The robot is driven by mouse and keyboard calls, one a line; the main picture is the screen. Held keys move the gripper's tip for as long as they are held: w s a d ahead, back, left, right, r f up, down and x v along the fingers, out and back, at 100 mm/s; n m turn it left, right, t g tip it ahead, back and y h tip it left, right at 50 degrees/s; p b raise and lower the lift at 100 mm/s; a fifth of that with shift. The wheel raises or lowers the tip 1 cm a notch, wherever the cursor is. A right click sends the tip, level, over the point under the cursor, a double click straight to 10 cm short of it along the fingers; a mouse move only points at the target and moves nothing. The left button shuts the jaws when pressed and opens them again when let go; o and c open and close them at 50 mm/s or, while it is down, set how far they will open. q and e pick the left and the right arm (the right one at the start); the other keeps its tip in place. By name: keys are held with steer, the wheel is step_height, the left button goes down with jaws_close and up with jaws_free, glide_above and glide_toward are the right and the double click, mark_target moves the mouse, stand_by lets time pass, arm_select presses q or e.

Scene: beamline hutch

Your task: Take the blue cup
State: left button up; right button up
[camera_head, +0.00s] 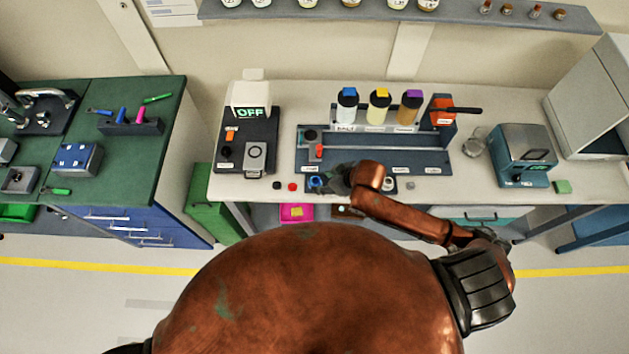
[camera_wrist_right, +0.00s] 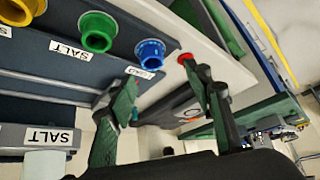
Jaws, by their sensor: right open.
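The blue cup (camera_head: 315,182) stands at the front left of the dark rack (camera_head: 300,160) on the light bench. In the right wrist view the blue cup (camera_wrist_right: 150,50) shows its round open top, with a label beside it. My right gripper (camera_head: 337,180) is close to the right of the blue cup in the head view and partly hides the row of cups. In the wrist view the right gripper (camera_wrist_right: 160,75) is open, its two fingers apart with nothing between them. The blue cup lies just beyond the fingertips. My left gripper is not in view.
A green cup (camera_wrist_right: 97,32) and a yellow cup (camera_wrist_right: 17,10) stand in line with the blue one. A red round piece (camera_head: 292,186) lies left of it. Capped bottles (camera_head: 347,106) stand behind. A balance-like device (camera_head: 255,155) is left, a grey-blue machine (camera_head: 522,152) right.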

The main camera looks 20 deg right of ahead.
mark_target(312, 181)
steer(key=shift+n+g, duration=0.4)
steer(key=x, duration=0.2)
steer(key=w+p+x, duration=0.1)
steer(key=x, duration=0.1)
steer(key=d+x, duration=0.1)
steer(key=x, duration=0.2)
steer(key=shift+w+r, duration=0.1)
steer(key=shift+w, duration=0.1)
steer(key=shift+c, duration=0.3)
steer(key=c, duration=1.2)
steer(key=shift+r, duration=0.1)
